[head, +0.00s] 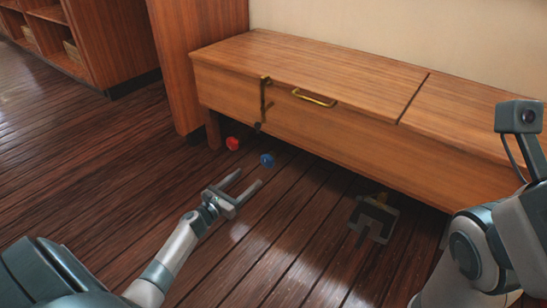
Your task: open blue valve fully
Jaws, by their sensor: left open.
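The blue valve (267,160) is a small round knob low down, in front of the shadowed space under the wooden bench. My left gripper (249,178) is open and empty, its two fingers pointing up and right toward the blue valve. The fingertips are just short of the valve in the picture, with a small gap and no visible contact. How far the valve is turned cannot be told.
A red valve (232,143) sits left of the blue one. The wooden bench (330,110) has a brass handle (314,98) and a vertical latch (264,100) above the valves. Open floor (110,165) is at left.

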